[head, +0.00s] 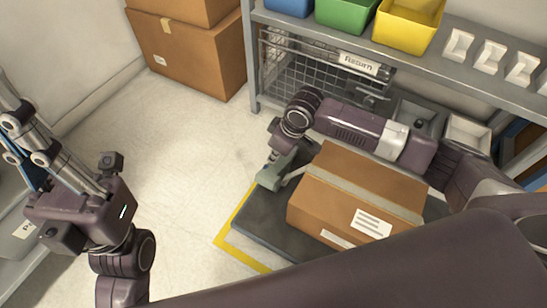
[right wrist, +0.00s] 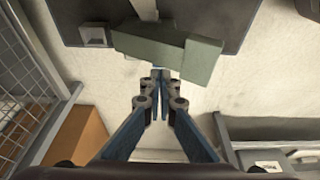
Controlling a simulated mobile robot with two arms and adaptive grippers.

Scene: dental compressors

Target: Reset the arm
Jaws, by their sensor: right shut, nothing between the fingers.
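My right arm (head: 345,122) reaches in from the right over the mat, with its wrist bent down near the left end of a taped cardboard box (head: 365,190). In the right wrist view my right gripper (right wrist: 160,75) is shut and empty, its two fingers together. A grey-green block (right wrist: 165,48) lies close past the fingertips in that view; contact cannot be told. My left gripper (head: 60,180) is at the far left, pointing up and left. Its fingertips run toward the picture edge, so its opening is unclear.
The box sits on a dark mat (head: 262,222) edged with yellow tape. A shelf (head: 470,75) with coloured bins and a wire-mesh cage (head: 290,65) stands behind. Cardboard boxes (head: 195,55) are stacked at the back. The pale floor (head: 180,140) in the middle is clear.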

